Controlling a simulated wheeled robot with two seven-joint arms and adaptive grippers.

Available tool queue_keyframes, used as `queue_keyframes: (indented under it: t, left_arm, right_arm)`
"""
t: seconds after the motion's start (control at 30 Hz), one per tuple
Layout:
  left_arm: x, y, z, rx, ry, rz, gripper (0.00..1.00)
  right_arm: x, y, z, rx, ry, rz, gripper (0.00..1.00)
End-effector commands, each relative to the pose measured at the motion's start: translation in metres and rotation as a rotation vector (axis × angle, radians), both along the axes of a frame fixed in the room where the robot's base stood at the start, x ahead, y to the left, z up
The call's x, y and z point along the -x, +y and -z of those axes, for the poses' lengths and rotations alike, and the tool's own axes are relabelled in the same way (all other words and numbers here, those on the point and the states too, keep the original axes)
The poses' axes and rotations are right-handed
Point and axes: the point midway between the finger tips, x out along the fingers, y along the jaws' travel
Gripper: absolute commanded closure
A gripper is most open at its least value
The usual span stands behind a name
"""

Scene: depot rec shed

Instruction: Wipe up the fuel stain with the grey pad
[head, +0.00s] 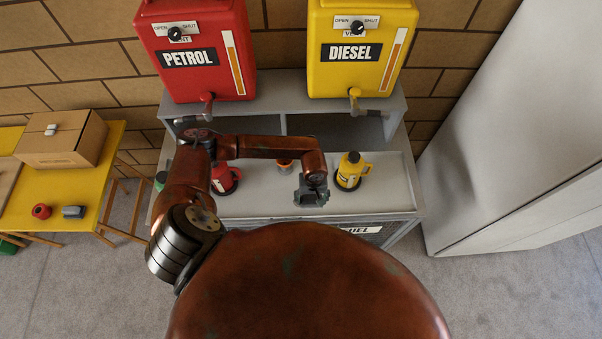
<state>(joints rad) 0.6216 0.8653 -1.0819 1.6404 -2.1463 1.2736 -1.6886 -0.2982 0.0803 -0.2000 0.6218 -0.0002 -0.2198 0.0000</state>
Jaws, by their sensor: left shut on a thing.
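My left gripper (311,190) points down over the grey bench top (265,206), between the red can and the yellow can. It is shut on a dark grey thing that looks like the grey pad, mostly hidden by the gripper itself. I cannot tell whether the pad touches the bench. I see no fuel stain; the spot under the gripper is hidden. My right gripper is not in view.
A yellow can (352,170) stands close right of the gripper; a red can (224,178) stands left, partly behind my arm. A small orange-topped item (284,165) is behind. Petrol (195,85) and diesel (350,80) tanks stand above. A yellow table (102,190) holds a box (62,140) and small items.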

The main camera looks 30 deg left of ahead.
Motion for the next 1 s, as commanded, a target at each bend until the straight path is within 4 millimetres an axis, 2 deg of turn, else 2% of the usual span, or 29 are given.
queue_keyframes:
  t: [0.2, 0.8, 0.9, 1.0]
  left_arm:
    - [0.0, 0.0, -0.013, 0.0, -0.002, 0.001, 0.55]
    - [0.0, 0.0, -0.014, 0.0, -0.001, 0.0, 0.55]
    - [-0.003, 0.004, -0.012, -0.001, -0.002, -0.004, 0.55]
    - [-0.009, 0.014, -0.008, -0.002, -0.001, -0.011, 0.55]
  right_arm:
    - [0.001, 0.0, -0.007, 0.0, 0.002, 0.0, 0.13]
    - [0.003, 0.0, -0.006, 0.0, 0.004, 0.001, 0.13]
    - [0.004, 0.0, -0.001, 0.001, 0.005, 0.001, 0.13]
    - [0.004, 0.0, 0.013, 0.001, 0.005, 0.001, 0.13]
